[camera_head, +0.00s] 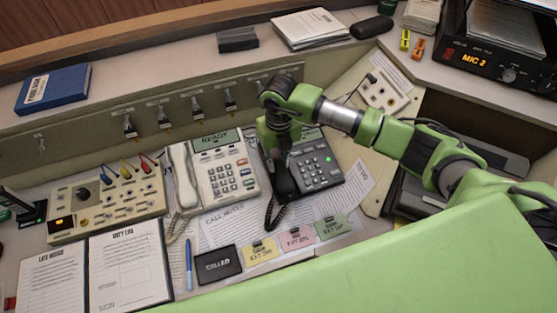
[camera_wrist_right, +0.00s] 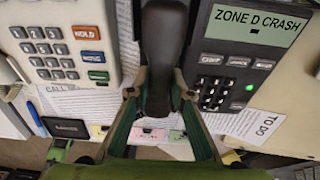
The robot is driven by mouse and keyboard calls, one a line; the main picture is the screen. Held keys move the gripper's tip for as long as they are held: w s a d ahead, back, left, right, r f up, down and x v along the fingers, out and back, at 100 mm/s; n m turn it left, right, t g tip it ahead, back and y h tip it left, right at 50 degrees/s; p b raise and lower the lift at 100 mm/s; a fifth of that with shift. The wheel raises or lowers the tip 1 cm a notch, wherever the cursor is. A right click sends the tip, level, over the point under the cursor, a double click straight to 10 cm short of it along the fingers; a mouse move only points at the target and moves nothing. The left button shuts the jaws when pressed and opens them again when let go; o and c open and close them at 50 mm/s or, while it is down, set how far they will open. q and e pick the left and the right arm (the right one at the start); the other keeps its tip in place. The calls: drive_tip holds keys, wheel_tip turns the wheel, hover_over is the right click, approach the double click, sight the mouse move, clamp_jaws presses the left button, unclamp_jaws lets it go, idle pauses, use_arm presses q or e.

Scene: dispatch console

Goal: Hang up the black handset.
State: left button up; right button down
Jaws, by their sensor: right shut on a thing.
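The black handset (camera_head: 283,186) is held in my right gripper (camera_head: 284,150), which is shut around it. It is over the left side of the black desk phone (camera_head: 322,170). In the right wrist view the handset (camera_wrist_right: 163,55) runs lengthwise between the fingers (camera_wrist_right: 160,92). The phone's display (camera_wrist_right: 250,27) reads "ZONE D CRASH" and a green light is lit on its keypad side. My left gripper is not seen.
A white phone (camera_head: 222,168) with its own handset (camera_head: 183,175) stands close on the left. A patch panel (camera_head: 108,205) and an open log (camera_head: 128,265) lie farther left. Coloured cards (camera_head: 296,240) lie in front. A row of switches (camera_head: 195,105) stands behind.

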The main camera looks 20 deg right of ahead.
drive_tip(key=shift+f, duration=0.25)
drive_tip(key=c, duration=1.7)
unclamp_jaws()
drive_tip(key=o, duration=0.5)
drive_tip(key=shift+c, duration=0.2)
drive_tip(key=shift+r, duration=0.15)
drive_tip(key=shift+s+r+p, duration=0.15)
drive_tip(key=shift+r+p, duration=0.7)
drive_tip(key=shift+r, duration=0.3)
drive_tip(key=shift+s+r+p, duration=0.2)
drive_tip(key=shift+r+p, duration=0.6)
drive_tip(key=shift+r, duration=0.3)
drive_tip(key=shift+s+r+p, duration=0.15)
drive_tip(key=shift+r+p, duration=0.7)
drive_tip(key=shift+r, duration=0.3)
drive_tip(key=shift+f, duration=0.1)
